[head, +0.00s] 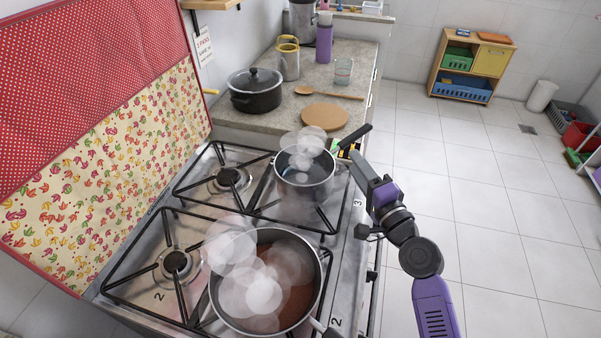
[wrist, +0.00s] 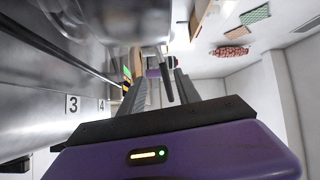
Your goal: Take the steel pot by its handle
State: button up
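The steel pot (head: 290,183) stands on the far right burner of the stove, with steam over it. Its black handle (head: 357,136) points up and right, past the stove's front edge. My gripper (head: 346,150) is at the handle, beside the pot, its striped fingertips partly hidden by pot and handle. In the wrist view my gripper (wrist: 161,92) is open, and a dark bar that looks like the handle (wrist: 166,84) lies between the fingers with gaps on both sides. The blurred grey pot side (wrist: 128,20) fills the top left there.
A larger steaming pan (head: 213,296) with brown contents stands on the near right burner. A lidded black pot (head: 255,98), a round wooden board (head: 325,117) and a wooden spoon (head: 335,94) are on the counter. The tiled floor (head: 470,200) at right is clear.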

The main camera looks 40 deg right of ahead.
aim_at(346, 147)
jog(key=x, duration=0.2)
jog(key=p+x, duration=0.1)
jog(key=x, duration=0.1)
jog(key=p+x, duration=0.1)
jog(key=x, duration=0.2)
jog(key=shift+s+r, duration=0.1)
jog(key=shift+r, duration=0.3)
jog(key=shift+w+d, duration=0.15)
jog(key=shift+w, duration=0.25)
jog(key=shift+f, duration=0.1)
grip_shut()
dwell(0.5)
